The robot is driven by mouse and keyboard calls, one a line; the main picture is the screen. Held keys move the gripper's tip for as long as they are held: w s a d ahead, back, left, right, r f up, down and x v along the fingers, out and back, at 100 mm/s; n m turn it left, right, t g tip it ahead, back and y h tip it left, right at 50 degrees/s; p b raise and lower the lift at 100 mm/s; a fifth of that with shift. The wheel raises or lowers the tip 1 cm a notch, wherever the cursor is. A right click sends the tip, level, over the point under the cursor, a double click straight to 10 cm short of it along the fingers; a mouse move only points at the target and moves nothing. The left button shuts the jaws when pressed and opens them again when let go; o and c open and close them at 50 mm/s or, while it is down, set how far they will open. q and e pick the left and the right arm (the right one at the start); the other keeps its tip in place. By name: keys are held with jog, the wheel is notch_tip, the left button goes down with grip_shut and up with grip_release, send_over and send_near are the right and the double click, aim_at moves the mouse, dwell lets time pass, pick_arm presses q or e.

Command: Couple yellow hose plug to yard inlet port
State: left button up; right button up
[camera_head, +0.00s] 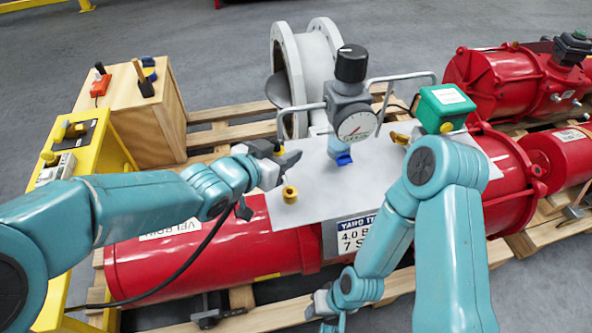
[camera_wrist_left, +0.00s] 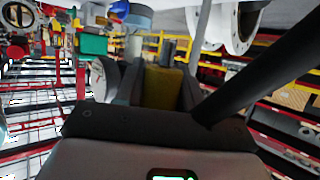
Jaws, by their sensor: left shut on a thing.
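My left gripper (camera_head: 279,160) is shut on the yellow hose plug, which shows as a yellow body between the jaws in the left wrist view (camera_wrist_left: 163,88). In the head view the jaws mostly hide it. A black hose (camera_head: 213,232) hangs below the gripper and runs to the lower left. A yellow fitting (camera_head: 290,194), possibly the yard inlet port, stands on the grey plate (camera_head: 325,197), just below the gripper in the picture and apart from it. My right gripper (camera_head: 322,303) is low at the bottom centre, partly hidden, and its jaws are unclear.
A regulator with a gauge (camera_head: 355,127) and blue outlet stands on the plate behind the fitting. A green box (camera_head: 443,106) and metal handles rise nearby. Red cylinders (camera_head: 210,255) lie on a wooden pallet. A wooden box with tools (camera_head: 140,115) and a yellow stand (camera_head: 108,143) are at left.

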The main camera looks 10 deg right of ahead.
pick_arm(q)
jog(key=shift+s+d+r+m+h+b, duration=0.15)
jog(key=shift+s+d+b, duration=0.1)
jog(key=shift+d, duration=0.3)
jog(key=shift+s+d+m+h+b, duration=0.1)
jog(key=shift+s+d+m+h, duration=0.1)
jog(key=shift+d, duration=0.3)
pick_arm(e)
jog(key=shift+x, duration=0.85)
pick_arm(q)
jog(key=shift+g, duration=0.3)
pick_arm(e)
jog(key=shift+d, duration=0.15)
pick_arm(q)
notch_tip(320, 180, down, 6)
jog(key=b, duration=0.5)
pick_arm(e)
notch_tip(320, 180, down, 5)
pick_arm(q)
jog(key=shift+r+p, duration=0.1)
jog(key=shift+p, duration=0.3)
pick_arm(e)
jog(key=shift+r, duration=0.3)
pick_arm(q)
jog(key=shift+f+b, duration=1.5)
jog(key=shift+f, duration=0.25)
pick_arm(e)
jog(key=shift+f, duration=1.45)
